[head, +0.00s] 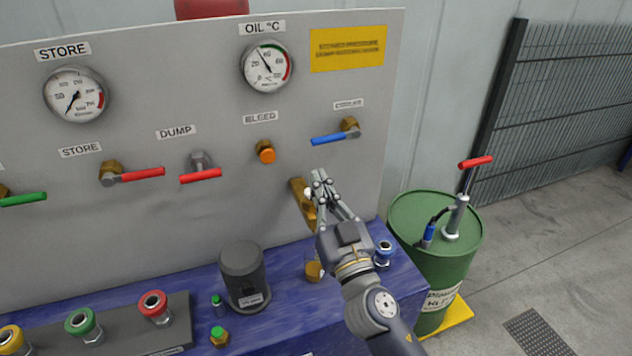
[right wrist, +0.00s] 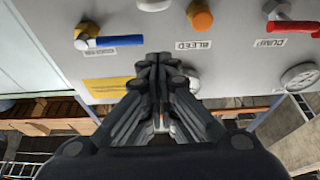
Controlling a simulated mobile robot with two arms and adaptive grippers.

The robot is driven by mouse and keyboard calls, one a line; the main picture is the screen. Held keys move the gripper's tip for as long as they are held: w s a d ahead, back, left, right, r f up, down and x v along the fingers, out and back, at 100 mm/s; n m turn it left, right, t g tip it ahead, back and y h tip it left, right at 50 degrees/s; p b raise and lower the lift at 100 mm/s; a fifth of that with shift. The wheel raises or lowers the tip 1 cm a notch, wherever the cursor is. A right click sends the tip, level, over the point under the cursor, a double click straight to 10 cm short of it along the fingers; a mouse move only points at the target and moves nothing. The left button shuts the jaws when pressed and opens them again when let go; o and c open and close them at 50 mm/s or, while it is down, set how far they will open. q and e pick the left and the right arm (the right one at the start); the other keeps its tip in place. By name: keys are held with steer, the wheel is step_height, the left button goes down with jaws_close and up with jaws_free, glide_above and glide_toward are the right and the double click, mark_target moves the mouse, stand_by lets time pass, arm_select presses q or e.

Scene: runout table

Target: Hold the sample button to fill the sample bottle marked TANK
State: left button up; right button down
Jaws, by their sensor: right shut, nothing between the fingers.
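My right gripper (head: 319,178) is shut and empty, its fingertips in front of the panel at a brass sample fitting (head: 302,208). A pale round button (head: 308,192) shows beside the fingers, partly hidden by them; I cannot tell whether they touch it. In the right wrist view the closed fingers (right wrist: 158,60) point at the panel, and a white round part (right wrist: 153,4) shows at the top edge. A small amber bottle (head: 313,270) stands below the fitting, partly covered by my arm. No TANK marking is readable. My left gripper is not in view.
An orange bleed knob (head: 265,152) and a blue lever (head: 335,138) are close to the gripper. Red dump lever (head: 201,176) is further left. A dark cylinder (head: 245,275) and a green-capped bottle (head: 218,303) stand on the blue bench. A green drum (head: 408,222) stands right.

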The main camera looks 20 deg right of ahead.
steer(key=w, duration=0.1)
steer(key=w+f, duration=0.1)
steer(key=shift+w+f+b, duration=0.25)
steer(key=shift+w+b, duration=0.1)
steer(key=shift+b, duration=0.05)
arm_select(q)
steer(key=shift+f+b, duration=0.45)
arm_select(e)
steer(key=shift+s+f, duration=0.1)
steer(key=shift+f, duration=0.75)
